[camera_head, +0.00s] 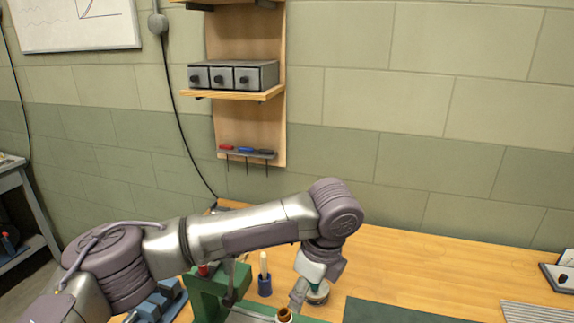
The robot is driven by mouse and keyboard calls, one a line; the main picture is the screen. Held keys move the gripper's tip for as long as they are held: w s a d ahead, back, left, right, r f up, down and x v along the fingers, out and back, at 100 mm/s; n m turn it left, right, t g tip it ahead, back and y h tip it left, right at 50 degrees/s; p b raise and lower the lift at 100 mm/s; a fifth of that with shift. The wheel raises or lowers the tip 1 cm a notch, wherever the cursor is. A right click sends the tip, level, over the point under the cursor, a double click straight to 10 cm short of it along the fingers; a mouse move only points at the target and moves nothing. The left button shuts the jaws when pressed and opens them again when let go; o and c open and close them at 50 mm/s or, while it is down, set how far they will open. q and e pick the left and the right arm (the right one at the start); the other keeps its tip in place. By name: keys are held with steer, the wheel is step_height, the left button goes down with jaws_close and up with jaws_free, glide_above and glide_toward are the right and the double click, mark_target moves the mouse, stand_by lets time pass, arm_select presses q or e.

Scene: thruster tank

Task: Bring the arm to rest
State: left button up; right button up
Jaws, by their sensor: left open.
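My left arm (250,232) comes in from the left, reaches over the wooden workbench (430,257) and bends down at its wrist. My left gripper (299,292) points down at the bottom centre, above the things on the bench. Its fingers are small and partly hidden in this view, and I see nothing held between them. It is open. My right gripper is not in view.
A green frame (205,285) stands beneath my left forearm. Close to my gripper are a blue holder (265,285) with a pale handle and a brown-topped item (284,315). A dark green mat (385,312) lies right. The bench behind it is clear.

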arm_select(q)
steer(key=s+d+f+n+h, duration=0.4)
steer(key=s+f+n+h, duration=0.35)
steer(key=s+f, duration=0.35)
steer(key=s+a+f+n+t+y, duration=0.1)
steer(key=s+a+f+n+y, duration=0.25)
steer(key=a, duration=0.65)
steer(key=s+a+f+n+t, duration=0.1)
steer(key=s+a+f+n, duration=0.2)
steer(key=s+a+n, duration=0.35)
steer(key=s+a+f+n+y, duration=0.25)
steer(key=a+n, duration=0.35)
steer(key=a, duration=0.6)
step_height(320, 180, down, 26)
steer(key=s+g, duration=0.1)
steer(key=s, duration=0.1)
steer(key=s+a+f+g, duration=0.1)
steer(key=s+a+f, duration=0.2)
steer(key=s+f, duration=1.4)
steer(key=shift+a+m, duration=0.1)
steer(key=shift+m, duration=0.15)
